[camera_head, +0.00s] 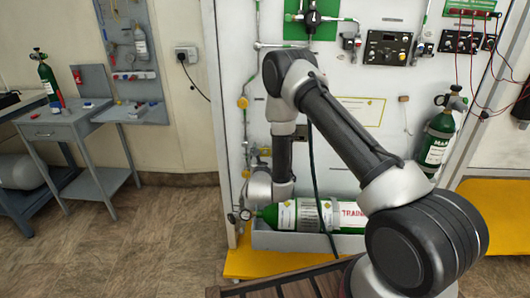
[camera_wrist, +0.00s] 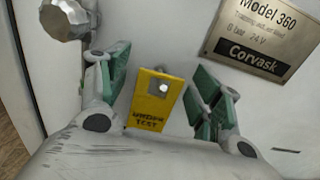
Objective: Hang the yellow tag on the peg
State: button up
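The yellow tag (camera_wrist: 152,108) is in the middle of the wrist view, upright and slightly tilted, against the pale panel. It has dark lettering on its lower part, which seems to end in "TEST". A small shiny round metal end, seemingly the peg (camera_wrist: 163,88), shows at a dark patch in the tag's upper half. My gripper (camera_wrist: 160,98) is open, with green-padded fingers on either side of the tag. A gap shows on the right; I cannot tell whether the left pad touches it.
A silver knob (camera_wrist: 69,18) stands out close to my left finger. A "Corvask" nameplate (camera_wrist: 262,38) is at the upper right. In the head view, a green cylinder (camera_head: 290,215) lies in a grey tray low on the panel, close to my wrist.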

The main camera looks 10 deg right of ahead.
jog(key=v, duration=1.1)
jog(key=s+d+f+m+g+h, duration=0.1)
jog(key=s+d+m+g+h, duration=0.1)
jog(key=s+d+g+h, duration=0.3)
jog(key=d+m+g+h, duration=0.1)
jog(key=d+m+h, duration=0.15)
jog(key=d, duration=0.45)
jog(key=s+d+r+m+g+h, duration=0.3)
jog(key=s+d+r+m+g, duration=0.6)
jog(key=d+m+g, duration=0.1)
jog(key=s+a+r+m+g+y, duration=0.1)
jog(key=s+r+m+g+y, duration=0.2)
jog(key=s+r+m+y, duration=0.25)
jog(key=s+r+m+g+y, duration=0.3)
jog(key=s+m+y, duration=0.25)
jog(key=s, duration=0.35)
jog(key=s+a+r+m+t+y, duration=0.1)
jog(key=s+r+m+t+y, duration=0.1)
jog(key=r, duration=0.5)
jog(key=s+a+r+m+t+y, duration=0.2)
jog(key=s+r+m+t+y, duration=0.1)
jog(key=r+t, duration=0.4)
jog(key=shift+s+m, duration=0.7)
jog(key=shift+m, duration=0.25)
